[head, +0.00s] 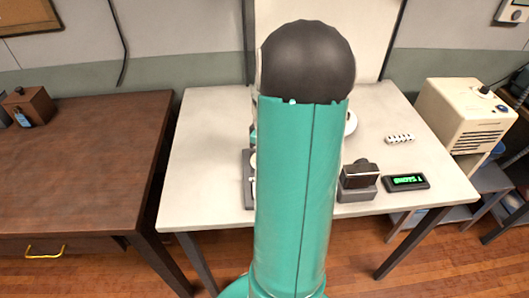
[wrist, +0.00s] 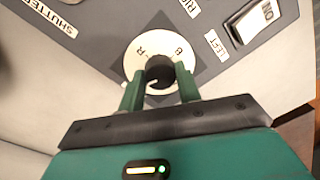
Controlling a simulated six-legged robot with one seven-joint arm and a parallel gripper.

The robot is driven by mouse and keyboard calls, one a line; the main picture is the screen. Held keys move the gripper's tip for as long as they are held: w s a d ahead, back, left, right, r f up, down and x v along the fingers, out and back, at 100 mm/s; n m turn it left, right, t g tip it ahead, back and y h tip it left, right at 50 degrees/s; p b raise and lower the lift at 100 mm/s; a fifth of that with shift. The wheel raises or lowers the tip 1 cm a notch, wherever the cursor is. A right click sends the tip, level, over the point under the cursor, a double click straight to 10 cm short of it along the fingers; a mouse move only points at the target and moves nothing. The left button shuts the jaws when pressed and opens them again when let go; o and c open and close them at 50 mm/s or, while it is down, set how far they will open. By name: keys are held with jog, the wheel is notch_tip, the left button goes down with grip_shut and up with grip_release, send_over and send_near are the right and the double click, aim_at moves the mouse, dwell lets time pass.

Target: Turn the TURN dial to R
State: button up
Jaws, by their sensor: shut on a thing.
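In the wrist view the dial is a white disc (wrist: 136,59) with a black knob (wrist: 159,68) at its centre. A letter R stands on the disc to the left of the knob, and another letter, hard to read, to the right. A small pale mark shows on the knob's lower left. My gripper (wrist: 158,79) has its two green fingers on either side of the knob and is shut on it. No TURN label is readable. In the head view my arm hides the gripper and the dial.
The wrist view shows a grey panel with a SHUTTER label (wrist: 52,17), a LEFT label (wrist: 216,46) and a rocker switch (wrist: 253,19). In the head view a white table (head: 210,150) bears a dark boxy device (head: 359,176) and a SHOTS display (head: 406,182). A brown desk (head: 80,160) stands left.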

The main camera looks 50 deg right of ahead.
jog(key=m, duration=0.7)
jog(key=shift+t, duration=0.3)
jog(key=m, duration=0.7)
dwell(0.3)
jog(key=o, duration=1)
jog(key=shift+s, duration=0.1)
jog(key=shift+c, duration=0.2)
notch_tip(320, 180, up, 14)
jog(key=shift+s+d, duration=0.2)
jog(key=shift+s, duration=0.1)
jog(key=shift+f, duration=0.1)
